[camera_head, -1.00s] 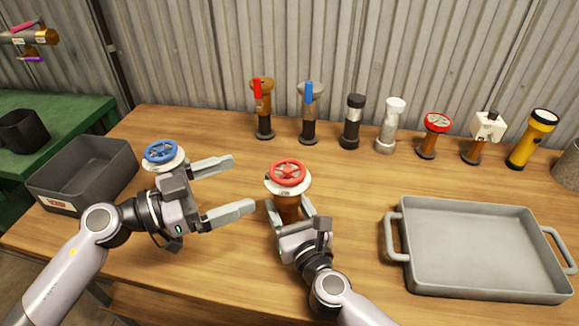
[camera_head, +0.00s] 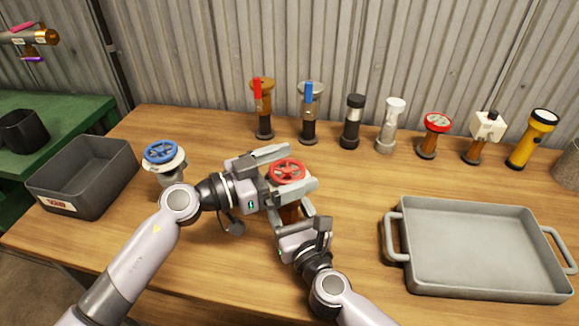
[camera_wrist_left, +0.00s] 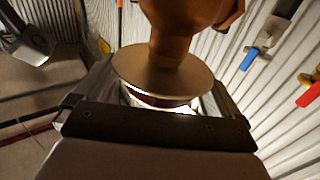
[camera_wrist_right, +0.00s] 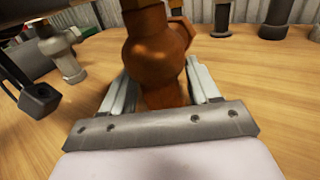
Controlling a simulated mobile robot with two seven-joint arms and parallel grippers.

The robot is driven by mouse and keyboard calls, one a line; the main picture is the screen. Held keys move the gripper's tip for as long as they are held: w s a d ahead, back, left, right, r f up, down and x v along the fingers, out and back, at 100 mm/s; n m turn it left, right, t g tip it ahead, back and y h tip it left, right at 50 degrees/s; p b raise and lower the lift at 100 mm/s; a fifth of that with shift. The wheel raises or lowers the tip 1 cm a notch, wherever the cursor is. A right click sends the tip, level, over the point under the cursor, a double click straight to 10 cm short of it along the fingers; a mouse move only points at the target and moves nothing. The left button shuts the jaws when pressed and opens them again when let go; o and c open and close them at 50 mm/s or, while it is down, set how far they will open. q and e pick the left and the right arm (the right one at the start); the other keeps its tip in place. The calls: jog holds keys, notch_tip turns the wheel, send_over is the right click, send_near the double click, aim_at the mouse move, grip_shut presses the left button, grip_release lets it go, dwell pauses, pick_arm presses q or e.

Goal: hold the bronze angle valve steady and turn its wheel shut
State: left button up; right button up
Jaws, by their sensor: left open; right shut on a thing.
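The bronze angle valve (camera_head: 290,214) stands upright on the bench, with a red wheel (camera_head: 287,171) above a pale disc. My right gripper (camera_head: 289,208) is shut on its bronze body; the right wrist view shows the body (camera_wrist_right: 158,60) between the fingers. My left gripper (camera_head: 302,167) is open, with one finger on the far side of the red wheel and one on the near side. The left wrist view shows the pale disc (camera_wrist_left: 165,78) between the left fingers; the wheel is mostly hidden there. Whether the left fingers touch the wheel cannot be told.
A blue-wheeled valve (camera_head: 163,156) stands left, beside a grey bin (camera_head: 85,175). A grey tray (camera_head: 480,250) lies right. Along the back stand red-levered (camera_head: 262,105) and blue-levered (camera_head: 309,110) valves, several other fittings and a yellow flashlight (camera_head: 530,140). Bench between valve and tray is clear.

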pick_arm(q)
jog(key=shift+d, duration=0.1)
jog(key=c, duration=1)
jog(key=shift+o, duration=0.2)
jog(key=shift+f+m+g, duration=0.1)
jog(key=shift+m+g, duration=0.3)
jog(key=shift+g, duration=0.2)
jog(key=m+g+h, duration=0.1)
jog(key=g, duration=0.1)
jog(key=shift+m+g, duration=0.3)
jog(key=shift+m, duration=0.1)
jog(key=shift+s+f+m+g+h, duration=0.1)
jog(key=shift+m+g+h, duration=0.1)
jog(key=shift+m+g, duration=0.9)
jog(key=shift+m+g+h, duration=0.2)
jog(key=shift+m+g, duration=0.4)
jog(key=shift+g, duration=0.9)
